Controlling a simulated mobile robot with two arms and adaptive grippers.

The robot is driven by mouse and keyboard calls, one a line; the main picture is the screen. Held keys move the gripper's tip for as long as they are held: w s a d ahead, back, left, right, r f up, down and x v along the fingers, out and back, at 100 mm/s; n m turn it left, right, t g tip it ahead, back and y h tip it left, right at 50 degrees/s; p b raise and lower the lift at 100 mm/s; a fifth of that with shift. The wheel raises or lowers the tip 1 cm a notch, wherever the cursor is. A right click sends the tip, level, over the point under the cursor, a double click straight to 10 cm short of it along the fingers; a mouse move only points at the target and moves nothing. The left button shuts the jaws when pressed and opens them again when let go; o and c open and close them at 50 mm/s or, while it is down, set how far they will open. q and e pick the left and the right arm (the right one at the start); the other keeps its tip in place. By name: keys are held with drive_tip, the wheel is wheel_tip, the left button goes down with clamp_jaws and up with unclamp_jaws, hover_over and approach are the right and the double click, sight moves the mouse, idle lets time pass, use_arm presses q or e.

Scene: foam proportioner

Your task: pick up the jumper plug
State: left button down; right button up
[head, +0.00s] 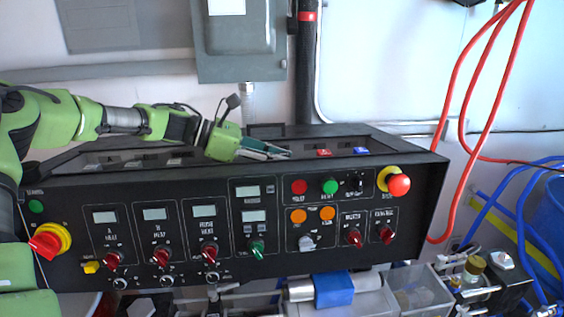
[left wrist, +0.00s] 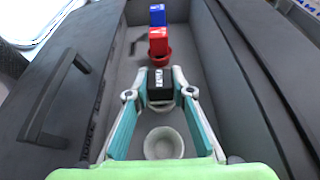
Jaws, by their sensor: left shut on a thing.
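My left gripper (head: 280,153) reaches into the open recess on top of the black control panel. In the left wrist view, the fingertips of my left gripper (left wrist: 160,90) are closed on the sides of a small black block with a pale label, which I take to be the jumper plug (left wrist: 160,82). In the head view the plug is not clearly visible at the fingertips. I cannot tell whether it touches the surface below. My right gripper is in neither view.
A red block (left wrist: 158,42) in a red cup and a blue block (left wrist: 157,15) stand beyond the black one. An empty pale cup (left wrist: 163,145) is nearer. Recess walls and a black handle (left wrist: 60,100) flank my gripper. The panel front (head: 270,265) carries knobs and buttons.

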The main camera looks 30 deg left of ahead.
use_arm(q)
drive_tip(key=shift+r+b, duration=0.7)
drive_tip(key=shift+b, duration=0.1)
drive_tip(key=s+d+r+b, duration=0.2)
drive_tip(key=s+r, duration=0.1)
drive_tip(key=s+d+r+b, duration=0.2)
drive_tip(key=s+d+r, duration=0.1)
drive_tip(key=s+r, duration=0.1)
drive_tip(key=s+d+r+b, duration=0.2)
drive_tip(key=s+d+r, duration=0.1)
drive_tip(key=r, duration=0.1)
drive_tip(key=shift+s+d+r, duration=0.2)
drive_tip(key=shift+s, duration=0.2)
drive_tip(key=shift+s+r, duration=0.1)
drive_tip(key=shift+r, duration=0.2)
wheel_tip(320, 180, up, 5)
drive_tip(key=p, duration=0.3)
drive_tip(key=shift+d+f+p, duration=0.1)
drive_tip(key=shift+f+p, duration=0.05)
drive_tip(key=shift+p, duration=0.25)
drive_tip(key=shift+f, duration=0.15)
